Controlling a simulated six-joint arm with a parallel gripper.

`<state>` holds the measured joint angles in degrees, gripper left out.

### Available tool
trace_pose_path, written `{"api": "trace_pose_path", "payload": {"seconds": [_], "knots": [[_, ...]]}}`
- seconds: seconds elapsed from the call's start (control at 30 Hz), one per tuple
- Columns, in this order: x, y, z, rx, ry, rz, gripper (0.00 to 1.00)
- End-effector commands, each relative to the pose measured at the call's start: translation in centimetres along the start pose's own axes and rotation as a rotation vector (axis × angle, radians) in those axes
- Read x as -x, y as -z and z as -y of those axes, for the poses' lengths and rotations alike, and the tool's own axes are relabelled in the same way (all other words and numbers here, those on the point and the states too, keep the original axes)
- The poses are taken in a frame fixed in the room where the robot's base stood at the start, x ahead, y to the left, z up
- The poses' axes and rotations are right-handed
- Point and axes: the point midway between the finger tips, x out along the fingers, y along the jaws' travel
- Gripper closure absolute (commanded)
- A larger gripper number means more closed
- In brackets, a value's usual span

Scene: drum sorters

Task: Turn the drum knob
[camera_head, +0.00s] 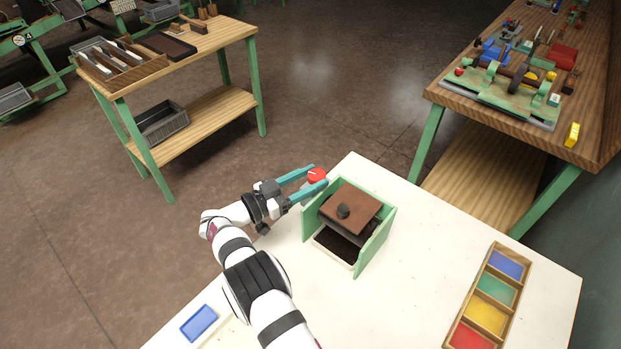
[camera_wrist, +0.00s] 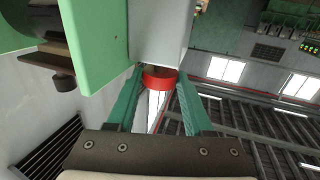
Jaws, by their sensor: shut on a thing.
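The red round knob (camera_head: 316,175) with a pale mark sits at the left side of the drum sorter. The wrist view shows the knob (camera_wrist: 160,79) on the end of a light grey block (camera_wrist: 160,35). My gripper (camera_head: 319,177) has its two teal fingers on either side of the knob and is shut on it; the fingers also show in the wrist view (camera_wrist: 160,85). The drum sorter has green side panels (camera_head: 376,243), a brown top plate (camera_head: 361,203) with a dark grip on it, and a dark opening below.
A white table (camera_head: 405,290) bears the sorter. A wooden tray with blue, green, yellow and red compartments (camera_head: 483,324) lies at right, a blue tray (camera_head: 199,322) at lower left. Wooden benches stand behind. The white tabletop between sorter and compartment tray is clear.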

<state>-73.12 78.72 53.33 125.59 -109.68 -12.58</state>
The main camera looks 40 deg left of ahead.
Motion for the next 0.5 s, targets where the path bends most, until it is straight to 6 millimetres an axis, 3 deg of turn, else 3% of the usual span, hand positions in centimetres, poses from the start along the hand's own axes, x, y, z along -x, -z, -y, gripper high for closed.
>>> {"api": "trace_pose_path", "payload": {"seconds": [0.43,0.47,0.5], "knots": [[-0.1,0.0,-0.04,0.002,-0.013,-0.001,1.0],[-0.11,0.0,-0.04,0.001,-0.013,-0.001,0.47],[-0.1,0.0,-0.04,0.001,-0.013,-0.001,0.4]]}}
